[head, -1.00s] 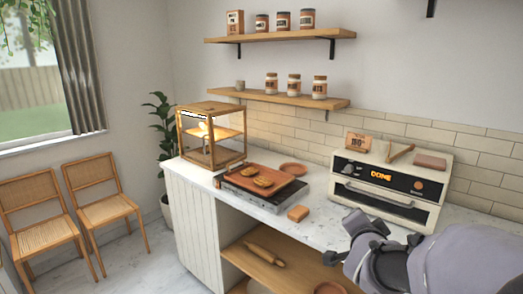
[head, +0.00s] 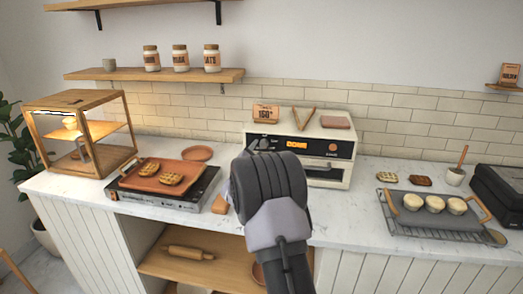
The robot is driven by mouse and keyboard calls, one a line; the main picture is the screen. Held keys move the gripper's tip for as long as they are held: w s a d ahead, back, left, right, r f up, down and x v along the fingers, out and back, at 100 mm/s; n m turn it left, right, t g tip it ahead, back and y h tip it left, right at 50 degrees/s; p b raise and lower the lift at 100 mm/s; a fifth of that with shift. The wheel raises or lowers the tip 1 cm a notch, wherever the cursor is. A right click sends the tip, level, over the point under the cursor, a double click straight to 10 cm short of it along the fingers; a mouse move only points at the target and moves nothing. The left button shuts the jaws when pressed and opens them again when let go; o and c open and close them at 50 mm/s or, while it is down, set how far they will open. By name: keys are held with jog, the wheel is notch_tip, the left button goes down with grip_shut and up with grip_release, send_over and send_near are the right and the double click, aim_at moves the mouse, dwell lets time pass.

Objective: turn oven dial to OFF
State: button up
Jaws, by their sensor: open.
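The white toaster oven (head: 325,172) stands at the back of the counter, its dark front panel reading "DONE" in orange. A round dark dial (head: 264,144) is at the left of that panel, just above my arm. Its pointer is too small to read. An orange round button (head: 333,147) is at the panel's right. My arm's dark wrist rises in front of the oven and hides its lower left front. My gripper's fingers do not show; they are hidden by the wrist. I cannot tell whether anything touches the dial.
A tray (head: 137,182) of pastries sits on the hob, left of my arm, with a wooden display case (head: 37,143) further left. At right, a wire rack (head: 398,228) holds a tray of buns.

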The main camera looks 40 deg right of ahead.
aim_at(264, 144)
jog(key=shift+x, duration=1.35)
jog(key=shift+a, duration=0.1)
jog(key=shift+c, duration=0.4)
grip_shut()
